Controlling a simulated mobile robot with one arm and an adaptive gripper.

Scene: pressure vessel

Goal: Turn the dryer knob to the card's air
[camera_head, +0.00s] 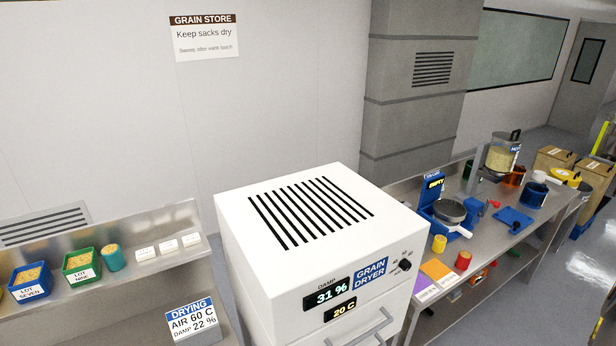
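The white grain dryer (290,220) stands in the middle foreground, with a slotted vent on top. Its small black knob (405,265) is at the right end of the front panel, with tiny marks around it. I cannot read its setting. The damp display (326,296) reads 31 % and the yellow display (340,309) reads 20 C. The drying card (193,320) stands at the lower left and reads AIR 60 C, DAMP 22 %. My gripper is not in view.
A grey handle (365,331) sits on the dryer's front below the displays. A left shelf (150,219) holds green and blue lot bins. A right metal bench (478,248) holds a blue device (440,205), coloured cards and cups. Grey floor shows at the far right.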

